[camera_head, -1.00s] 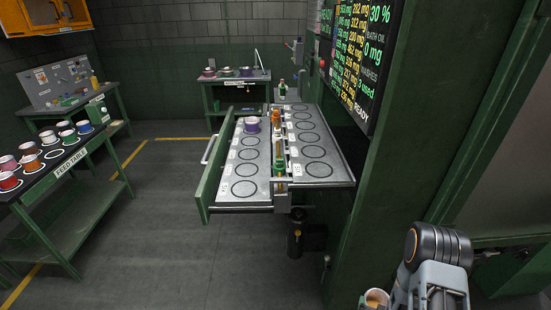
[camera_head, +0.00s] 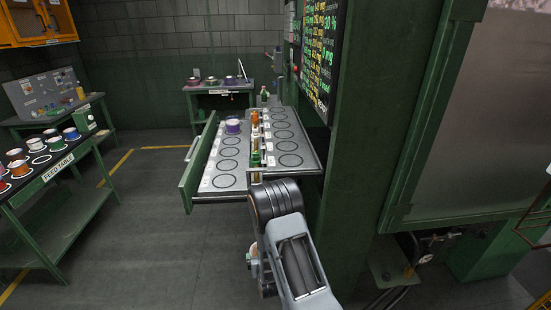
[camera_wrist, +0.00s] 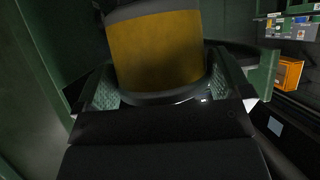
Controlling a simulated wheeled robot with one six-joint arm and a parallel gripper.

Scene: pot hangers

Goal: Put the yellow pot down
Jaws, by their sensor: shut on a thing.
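The yellow pot (camera_wrist: 155,50) fills the upper middle of the wrist view, with a dark band at its lower end. My gripper (camera_wrist: 160,88) is shut on it, with a textured pad on each side. In the head view my arm covers most of the gripper, and only a small pale and orange-brown edge, perhaps the pot, shows at its left side. My arm is in front of the near end of an open pull-out shelf (camera_head: 226,181) with ringed places.
A purple pot (camera_head: 233,126) and several bottles (camera_head: 255,138) stand on the shelf; many rings are empty. The feed table (camera_head: 58,168) with several pots is at left. A green post (camera_head: 365,130) rises right of the shelf. The floor between is clear.

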